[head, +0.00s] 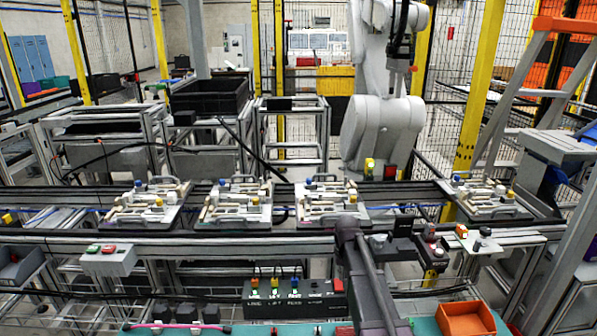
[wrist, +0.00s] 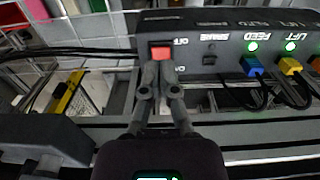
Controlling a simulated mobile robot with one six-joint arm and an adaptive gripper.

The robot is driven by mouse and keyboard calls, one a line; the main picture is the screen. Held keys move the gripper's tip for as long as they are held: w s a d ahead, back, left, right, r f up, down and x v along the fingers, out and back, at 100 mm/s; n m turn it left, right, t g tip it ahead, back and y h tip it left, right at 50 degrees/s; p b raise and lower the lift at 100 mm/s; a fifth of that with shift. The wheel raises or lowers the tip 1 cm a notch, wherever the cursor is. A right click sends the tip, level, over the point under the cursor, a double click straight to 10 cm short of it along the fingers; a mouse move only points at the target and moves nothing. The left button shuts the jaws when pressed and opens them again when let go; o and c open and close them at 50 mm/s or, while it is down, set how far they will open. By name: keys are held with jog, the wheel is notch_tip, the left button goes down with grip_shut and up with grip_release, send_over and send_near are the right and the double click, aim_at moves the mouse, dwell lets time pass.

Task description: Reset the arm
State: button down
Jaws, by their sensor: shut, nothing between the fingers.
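My gripper (wrist: 157,92) shows in the wrist view with its two fingers together and nothing between them. Its fingertips appear just below a red switch (wrist: 161,52) on a dark control box (wrist: 205,22); I cannot tell whether they touch it. The box reads upside down there. In the head view my dark arm (head: 372,275) reaches over the front of the line, right of the same control box (head: 258,306). I cannot make out the fingertips clearly in that view.
Blue (wrist: 252,66) and yellow (wrist: 290,66) plugs with cables sit on the box beside lit green lamps. Several loaded pallets (head: 235,205) stand along the conveyor. An orange tray (head: 466,318) lies at front right, a push-button box (head: 107,260) at left.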

jog(key=s+r+p, duration=0.2)
jog(key=s+r, duration=0.1)
jog(key=s, duration=0.7)
jog(key=s+r+p, duration=0.3)
jog(key=s, duration=0.7)
jog(key=shift+s+a, duration=0.15)
jog(key=shift+a, duration=0.05)
dwell(0.7)
